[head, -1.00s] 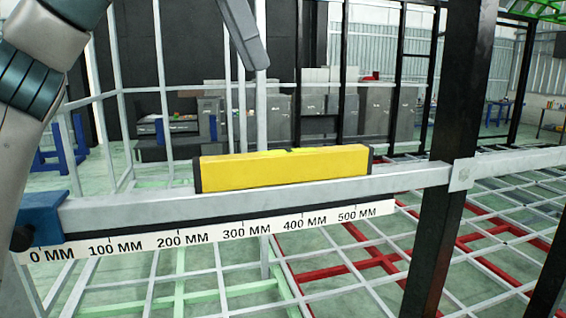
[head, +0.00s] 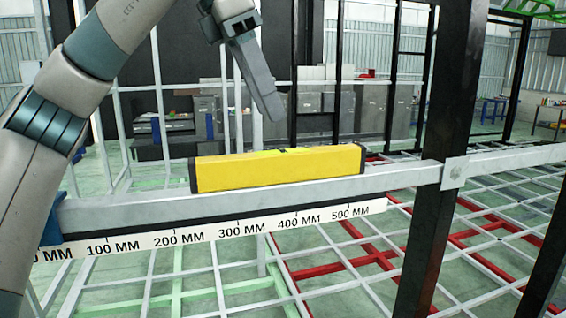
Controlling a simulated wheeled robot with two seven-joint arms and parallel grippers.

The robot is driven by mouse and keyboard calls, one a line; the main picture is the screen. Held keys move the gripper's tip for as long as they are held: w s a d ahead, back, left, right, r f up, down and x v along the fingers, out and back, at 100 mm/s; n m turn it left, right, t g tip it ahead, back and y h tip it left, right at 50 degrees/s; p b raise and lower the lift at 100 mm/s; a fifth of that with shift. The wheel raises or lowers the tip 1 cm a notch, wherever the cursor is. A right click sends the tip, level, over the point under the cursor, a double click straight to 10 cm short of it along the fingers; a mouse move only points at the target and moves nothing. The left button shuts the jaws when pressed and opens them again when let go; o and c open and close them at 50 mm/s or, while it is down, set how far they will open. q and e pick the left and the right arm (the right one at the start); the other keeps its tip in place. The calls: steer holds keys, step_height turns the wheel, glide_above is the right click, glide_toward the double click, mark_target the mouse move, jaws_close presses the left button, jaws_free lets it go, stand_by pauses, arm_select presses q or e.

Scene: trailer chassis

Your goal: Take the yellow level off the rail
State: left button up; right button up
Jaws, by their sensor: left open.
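The yellow level (head: 280,170) with black end caps lies along the top of the grey rail (head: 130,212), above the 200 to 500 MM stretch of the scale strip. My left gripper (head: 262,95) hangs above the level, apart from it, with a grey finger pointing down toward its middle. The gripper is open and empty. Only one finger shows clearly; the other is hidden or overlapped. My right gripper is not in view.
A white scale strip (head: 205,235) runs along the rail's lower front. A black upright post (head: 437,150) stands right of the level, beside a bracket plate (head: 454,172). Grey and red chassis bars (head: 345,262) lie below and behind.

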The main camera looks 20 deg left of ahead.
mark_target(282, 152)
arm_select(q)
steer(key=p+x, duration=0.1)
steer(key=x, duration=0.2)
steer(key=shift+w+f, duration=0.1)
steer(key=shift+f, duration=0.2)
steer(key=shift+d+f, duration=0.2)
steer(key=shift+f, duration=0.15)
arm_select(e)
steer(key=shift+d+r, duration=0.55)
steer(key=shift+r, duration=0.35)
arm_select(q)
steer(key=p+x, duration=0.2)
steer(key=p, duration=0.1)
steer(key=shift+a+f, duration=0.15)
steer(key=shift+f, duration=0.1)
steer(key=shift+f+p, duration=0.5)
steer(key=shift+f, duration=0.45)
steer(key=shift+w+d+f, duration=0.15)
steer(key=shift+d+f, duration=0.2)
steer(key=shift+f, duration=0.15)
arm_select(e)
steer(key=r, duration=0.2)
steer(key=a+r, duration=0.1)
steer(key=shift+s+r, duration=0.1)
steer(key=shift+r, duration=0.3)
